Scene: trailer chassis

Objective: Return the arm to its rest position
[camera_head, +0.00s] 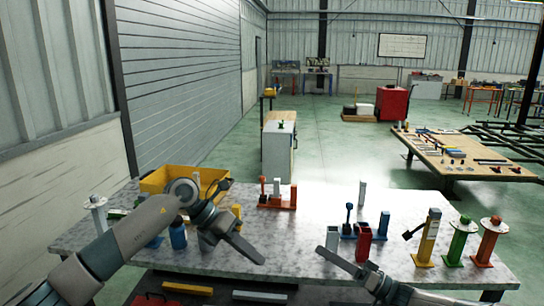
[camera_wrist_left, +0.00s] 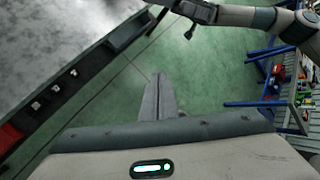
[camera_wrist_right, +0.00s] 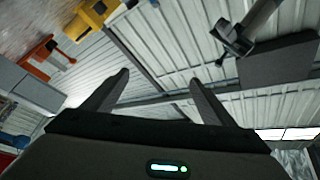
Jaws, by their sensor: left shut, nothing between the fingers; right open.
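My left arm reaches in from the left over the grey speckled table (camera_head: 300,208). Its gripper (camera_head: 258,256) hangs above the table's front edge, fingers pressed together with nothing between them. The left wrist view shows the closed fingers (camera_wrist_left: 160,98) over green floor, beside the table edge. My right gripper (camera_head: 340,258) is at the front edge, right of the left one, and only partly seen in the head view. The right wrist view shows its two fingers (camera_wrist_right: 160,88) spread and empty, with the wall behind them.
A yellow bin (camera_head: 153,181) stands at the back left, partly behind my left arm. The back middle is fairly clear.

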